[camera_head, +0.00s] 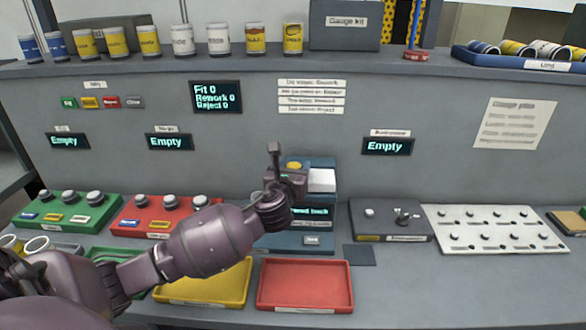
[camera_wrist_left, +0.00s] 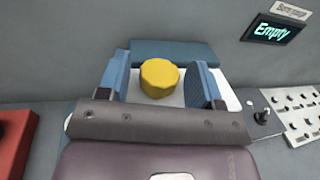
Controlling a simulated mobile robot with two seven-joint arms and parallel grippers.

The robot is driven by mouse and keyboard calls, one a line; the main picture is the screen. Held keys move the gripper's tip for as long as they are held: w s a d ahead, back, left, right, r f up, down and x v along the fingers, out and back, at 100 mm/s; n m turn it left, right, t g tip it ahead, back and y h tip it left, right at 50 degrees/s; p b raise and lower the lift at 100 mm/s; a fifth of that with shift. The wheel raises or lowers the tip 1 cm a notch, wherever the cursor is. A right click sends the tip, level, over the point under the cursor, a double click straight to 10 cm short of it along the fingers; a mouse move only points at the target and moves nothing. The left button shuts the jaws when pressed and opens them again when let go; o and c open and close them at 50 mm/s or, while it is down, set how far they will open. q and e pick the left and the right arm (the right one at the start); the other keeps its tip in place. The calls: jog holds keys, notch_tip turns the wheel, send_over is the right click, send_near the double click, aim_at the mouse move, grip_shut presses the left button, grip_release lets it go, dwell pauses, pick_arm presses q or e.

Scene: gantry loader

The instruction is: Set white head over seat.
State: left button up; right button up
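The white head (camera_head: 322,181) is a white block on the blue loader (camera_head: 320,163) at the middle of the bench. A yellow knob (camera_head: 294,165) shows beside it, and the wrist view shows this knob (camera_wrist_left: 160,78) standing out from a white surface (camera_wrist_left: 229,97). My left gripper (camera_head: 287,174) is at the knob. Its two blue-padded fingers (camera_wrist_left: 160,82) stand on either side of the knob, with a small gap visible on both sides. The gripper and arm hide part of the loader, and I cannot make out the seat. My right gripper is in neither view.
A yellow tray (camera_head: 205,303) and a red tray (camera_head: 305,307) lie in front. Right of the loader are a dark fixture (camera_head: 375,228) and a white pegged board (camera_head: 485,213). Green (camera_head: 75,225) and red (camera_head: 150,228) trays with knobs stand left. A shelf with cans runs above.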

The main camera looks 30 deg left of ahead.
pick_arm(q)
grip_shut()
jog(key=s+a+p, duration=0.3)
jog(key=s+a, duration=0.1)
jog(key=a, duration=0.3)
jog(key=shift+s+a, duration=0.25)
jog(key=shift+s, duration=0.05)
jog(key=shift+c, duration=1.2)
grip_release()
jog(key=o, duration=0.4)
jog(key=shift+s+a, duration=0.15)
